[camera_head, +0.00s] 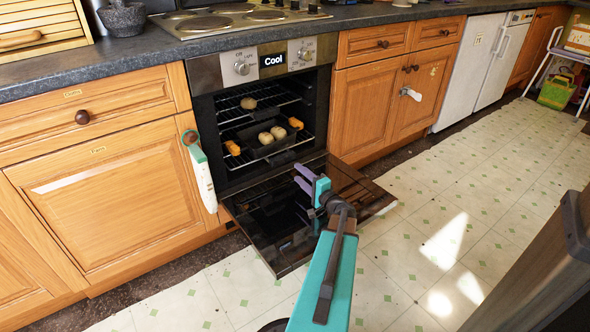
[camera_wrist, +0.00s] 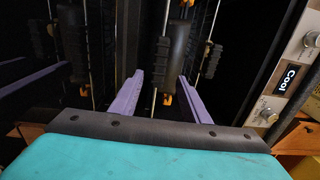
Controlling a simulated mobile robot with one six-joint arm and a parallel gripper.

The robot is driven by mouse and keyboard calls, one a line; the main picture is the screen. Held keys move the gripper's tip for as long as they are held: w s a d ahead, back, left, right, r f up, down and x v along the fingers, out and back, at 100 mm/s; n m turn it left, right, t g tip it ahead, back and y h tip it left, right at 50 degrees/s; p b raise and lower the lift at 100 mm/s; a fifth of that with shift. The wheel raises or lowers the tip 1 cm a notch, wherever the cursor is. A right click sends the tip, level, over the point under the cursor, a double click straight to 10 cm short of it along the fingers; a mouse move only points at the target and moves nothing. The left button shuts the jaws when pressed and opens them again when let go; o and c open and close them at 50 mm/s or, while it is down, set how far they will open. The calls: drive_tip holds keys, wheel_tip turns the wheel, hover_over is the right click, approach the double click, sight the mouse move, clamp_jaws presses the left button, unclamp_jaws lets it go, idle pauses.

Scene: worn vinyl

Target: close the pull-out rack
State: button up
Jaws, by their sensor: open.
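The oven (camera_head: 262,110) is open, its dark glass door (camera_head: 265,225) folded down over the floor. Inside are an upper wire rack (camera_head: 283,98) and a lower wire rack (camera_head: 303,139). The lower one bears a dark tray with pale rolls and orange pieces at both sides. How far either rack is pulled out is hard to tell. My gripper (camera_head: 303,178) is open and empty above the lowered door, in front of and below the lower rack, with purple fingers. In the wrist view my gripper (camera_wrist: 157,80) points into the oven, which appears turned sideways; contact is not visible.
Wooden cabinets (camera_head: 110,205) flank the oven, and a white-and-green object (camera_head: 200,172) hangs at its left side. The counter (camera_head: 110,65) runs above. The tiled floor (camera_head: 430,225) is clear to the right. A dark panel edge (camera_head: 535,265) stands at the lower right.

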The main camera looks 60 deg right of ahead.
drive_tip(key=shift+s+a, duration=0.2)
drive_tip(key=shift+s, duration=0.2)
drive_tip(key=c, duration=1)
drive_tip(key=shift+w+a+f+m+g+y, duration=0.15)
drive_tip(key=shift+a+f+m+g+y, duration=0.25)
drive_tip(key=shift+f+y, duration=0.4)
clamp_jaws()
drive_tip(key=shift+s, duration=0.25)
drive_tip(key=s+d+r+g+p, duration=0.2)
drive_tip(key=s+d+r, duration=0.2)
drive_tip(key=s+r, duration=0.2)
drive_tip(key=shift+s+d+n+p, duration=0.2)
drive_tip(key=shift+s+n+p, duration=0.1)
drive_tip(key=shift+n+p, duration=0.1)
